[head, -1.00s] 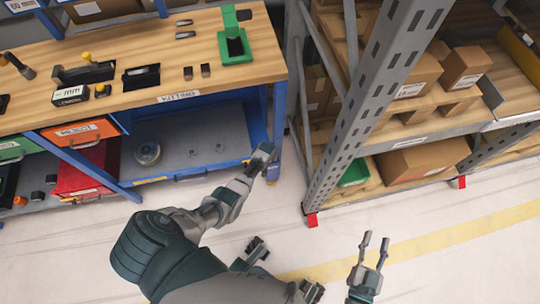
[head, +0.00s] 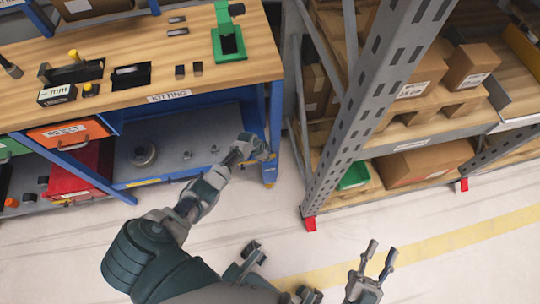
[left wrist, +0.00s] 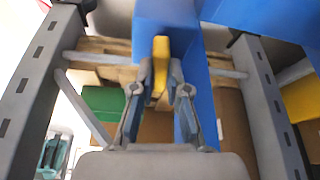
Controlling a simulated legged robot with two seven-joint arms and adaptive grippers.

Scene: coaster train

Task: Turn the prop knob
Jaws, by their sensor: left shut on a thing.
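In the left wrist view a yellow knob-like piece (left wrist: 160,52) stands out against a blue panel (left wrist: 168,18). My left gripper (left wrist: 161,76) has its two fingers closed on either side of its lower part. In the head view my left gripper (head: 262,150) is at the front right leg of the blue workbench (head: 276,115), below the wooden top. The yellow piece cannot be made out there, hidden by the gripper. My right gripper (head: 380,254) is at the lower right, over the floor, with its fingers apart and empty.
A grey metal rack (head: 345,130) with cardboard boxes (head: 425,160) stands right of the bench, across a narrow gap. A green tool (head: 228,42) stands on the benchtop. Red (head: 78,180) and orange (head: 68,133) bins sit at left. The floor in front is clear.

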